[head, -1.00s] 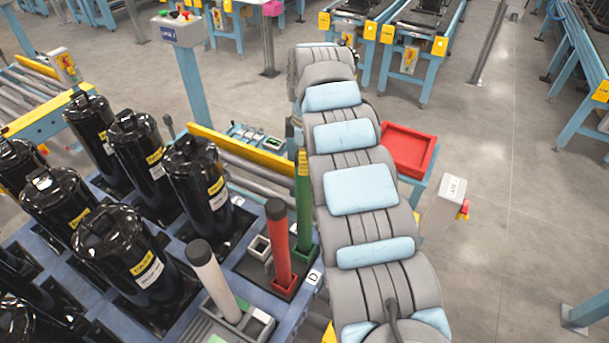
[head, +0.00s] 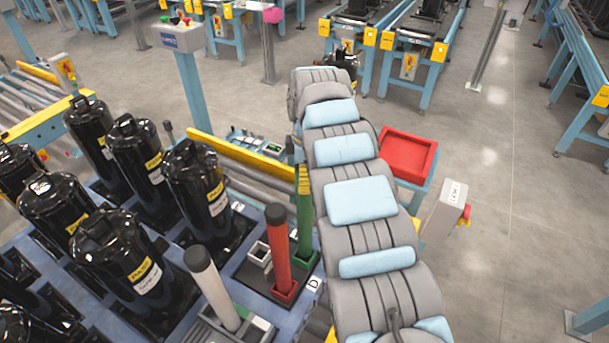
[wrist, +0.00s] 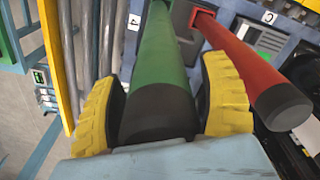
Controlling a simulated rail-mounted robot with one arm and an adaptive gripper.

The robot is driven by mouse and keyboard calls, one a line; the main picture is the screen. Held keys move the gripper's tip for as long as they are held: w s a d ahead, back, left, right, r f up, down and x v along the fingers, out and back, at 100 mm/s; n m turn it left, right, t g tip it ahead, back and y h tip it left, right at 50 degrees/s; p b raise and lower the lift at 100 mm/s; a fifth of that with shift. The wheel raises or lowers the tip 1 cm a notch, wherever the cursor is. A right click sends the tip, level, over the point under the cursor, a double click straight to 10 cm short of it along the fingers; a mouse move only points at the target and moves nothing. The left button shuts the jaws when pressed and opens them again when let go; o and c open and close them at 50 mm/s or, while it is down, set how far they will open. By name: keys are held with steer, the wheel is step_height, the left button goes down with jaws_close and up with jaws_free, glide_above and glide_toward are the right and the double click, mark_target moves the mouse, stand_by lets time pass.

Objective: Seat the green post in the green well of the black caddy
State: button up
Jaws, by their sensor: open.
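The green post (head: 305,228) stands upright in the black caddy (head: 262,284), its foot at the green well (head: 306,260). In the wrist view the green post (wrist: 160,45) runs between my fingers, with its black cap close to my palm. My gripper (wrist: 163,78) is open around the post, with a yellow finger on each side. In the head view one yellow finger (head: 304,181) shows at the post's top, and my arm hides the rest. The wrist view does not show the foot of the post clearly.
A red post (head: 278,250) stands in a red well close beside the green one. A white post (head: 212,287) stands nearer the front. Black compressors (head: 197,187) fill the pallet to the left. A red tray (head: 408,156) lies right of my arm.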

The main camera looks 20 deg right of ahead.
steer(key=r, duration=0.4)
steer(key=r+p, duration=0.1)
steer(key=r, duration=0.6)
steer(key=shift+s+d+r, duration=0.15)
steer(key=shift+s+r, duration=0.1)
steer(key=shift+r, duration=0.15)
